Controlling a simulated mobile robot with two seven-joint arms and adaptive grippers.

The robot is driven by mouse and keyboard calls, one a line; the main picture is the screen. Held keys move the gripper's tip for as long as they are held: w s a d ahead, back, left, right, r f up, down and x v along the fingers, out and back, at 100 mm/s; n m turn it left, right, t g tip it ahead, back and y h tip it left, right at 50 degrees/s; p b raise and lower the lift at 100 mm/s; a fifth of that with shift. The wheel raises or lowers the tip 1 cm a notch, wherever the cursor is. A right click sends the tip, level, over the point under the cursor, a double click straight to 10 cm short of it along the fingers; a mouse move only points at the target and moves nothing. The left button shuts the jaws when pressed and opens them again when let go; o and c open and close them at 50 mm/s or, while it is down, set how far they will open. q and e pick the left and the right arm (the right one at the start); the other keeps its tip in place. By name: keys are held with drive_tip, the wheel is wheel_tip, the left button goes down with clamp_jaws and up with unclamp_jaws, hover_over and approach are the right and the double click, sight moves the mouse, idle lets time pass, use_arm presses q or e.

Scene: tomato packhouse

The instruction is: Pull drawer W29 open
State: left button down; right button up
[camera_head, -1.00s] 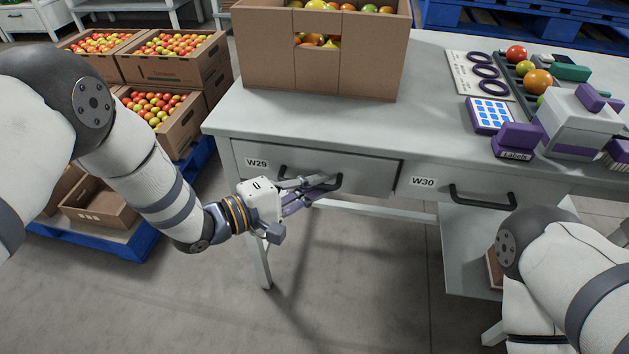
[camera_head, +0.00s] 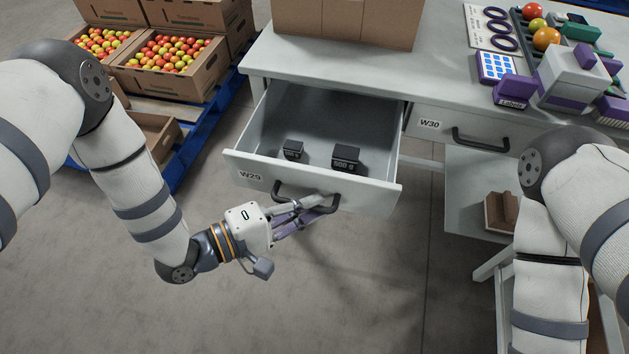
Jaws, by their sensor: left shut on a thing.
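Drawer W29 (camera_head: 372,195) stands well out from the grey table, its inside in plain view. Its label W29 is at the left of the front panel. Two black weights lie inside, a smaller one (camera_head: 293,149) at the left and a larger one (camera_head: 346,157) marked 500 g at the right. My left gripper (camera_head: 325,203) is shut on the drawer's dark bar handle (camera_head: 283,192), at the handle's right part. The fingers partly hide the handle. My right arm shows at the right, but its gripper is out of view.
Drawer W30 (camera_head: 480,130) is shut, right of W29. A cardboard box (camera_head: 345,22), scale (camera_head: 572,78), label unit (camera_head: 514,90) and tomatoes are on the tabletop (camera_head: 400,68). Tomato crates (camera_head: 165,72) stand on a blue pallet at the left. The floor before the drawer is clear.

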use_arm(q)
drive_tip(key=shift+s+a+r, duration=0.1)
drive_tip(key=shift+s+a, duration=0.05)
drive_tip(key=shift+s, duration=0.45)
drive_tip(key=c, duration=1.7)
unclamp_jaws()
drive_tip(key=shift+s+a, duration=0.1)
drive_tip(key=v, duration=1.1)
drive_tip(key=shift+s+a, duration=0.15)
drive_tip(key=shift+a, duration=0.2)
